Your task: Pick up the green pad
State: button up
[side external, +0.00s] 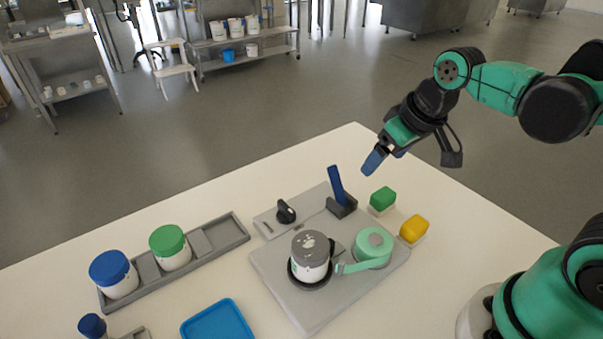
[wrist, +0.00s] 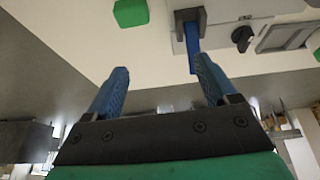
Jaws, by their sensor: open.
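The green pad (side external: 383,199) sits on a pale base on the white table, just right of the machine with the blue lever. It also shows at the top of the wrist view (wrist: 131,12). My gripper (side external: 372,163) is above the table, up and slightly left of the green pad in the side view, with clear space between them. In the wrist view its two blue fingers (wrist: 160,84) are spread apart with nothing between them.
A yellow pad (side external: 414,228) is close beside the green one. A blue lever (side external: 337,185) stands upright near my gripper. The grey machine (side external: 318,312) holds a grey-lidded jar (side external: 311,256). Blue-lidded (side external: 114,274) and green-lidded (side external: 170,248) jars stand in a rack. A blue tray (side external: 217,323) lies in front.

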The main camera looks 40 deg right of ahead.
aim_at(384, 193)
jog(key=d+f+g, duration=0.1)
jog(key=w+d+f+g, duration=0.1)
jog(key=f, duration=0.1)
jog(key=d+f+g, duration=0.1)
jog(key=shift+w+f+g, duration=0.15)
jog(key=shift+f+g, duration=0.2)
jog(key=shift+g, duration=0.05)
jog(key=shift+d+f+g, duration=0.25)
jog(key=shift+f+g, duration=0.15)
jog(key=shift+f, duration=2.9)
jog(key=c, duration=1)
